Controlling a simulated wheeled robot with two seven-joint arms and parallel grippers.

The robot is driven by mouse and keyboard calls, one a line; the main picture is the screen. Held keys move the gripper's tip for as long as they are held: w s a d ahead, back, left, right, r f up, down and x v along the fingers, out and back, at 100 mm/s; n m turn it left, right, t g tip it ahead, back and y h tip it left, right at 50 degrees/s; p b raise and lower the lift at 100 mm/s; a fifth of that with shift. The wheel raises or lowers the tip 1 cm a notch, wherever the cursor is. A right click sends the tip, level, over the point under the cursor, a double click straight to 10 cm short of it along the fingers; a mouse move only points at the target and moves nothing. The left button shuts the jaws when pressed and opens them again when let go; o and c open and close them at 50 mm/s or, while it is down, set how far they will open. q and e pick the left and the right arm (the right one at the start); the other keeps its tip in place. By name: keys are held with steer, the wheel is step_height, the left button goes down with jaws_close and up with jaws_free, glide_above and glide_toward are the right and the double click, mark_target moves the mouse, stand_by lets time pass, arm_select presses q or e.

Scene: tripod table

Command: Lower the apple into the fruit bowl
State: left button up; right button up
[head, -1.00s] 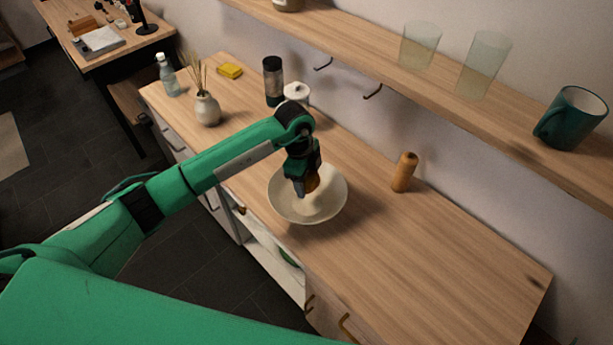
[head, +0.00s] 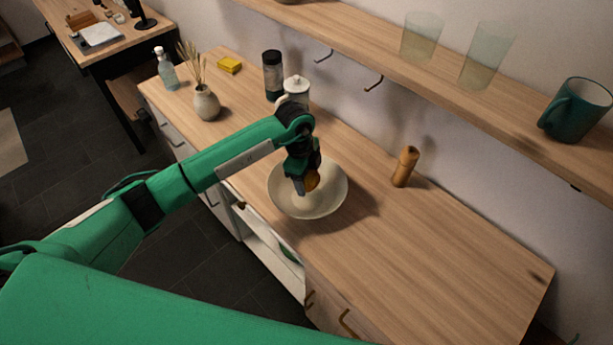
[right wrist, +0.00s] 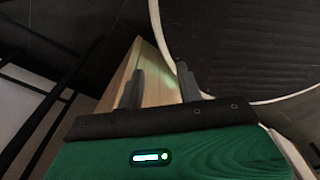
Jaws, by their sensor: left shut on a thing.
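The cream fruit bowl (head: 330,203) stands on the wooden counter, below the middle of the head view. My left gripper (head: 304,186) points down over the inside of the bowl and is shut on the apple (head: 313,180). Only a small orange-yellow part of the apple shows beside the dark fingers, within the bowl's outline. I cannot tell whether the apple touches the bowl. In the right wrist view my right gripper (right wrist: 161,88) has its two fingers apart with nothing between them.
A wooden mill (head: 405,167) stands right of the bowl. Behind it are a white lidded jar (head: 297,90) and a dark-topped jar (head: 273,75). A vase (head: 206,104) stands to the left. A shelf (head: 375,60) runs above. The counter's right part is clear.

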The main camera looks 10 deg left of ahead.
mark_target(307, 197)
arm_select(q)
steer(key=shift+f+b, duration=0.5)
steer(key=shift+f, duration=0.4)
steer(key=shift+f+b, duration=0.5)
steer(key=shift+f, duration=0.3)
stand_by(0.6)
steer(key=shift+f+b, duration=0.55)
steer(key=shift+f, duration=0.4)
stand_by(0.4)
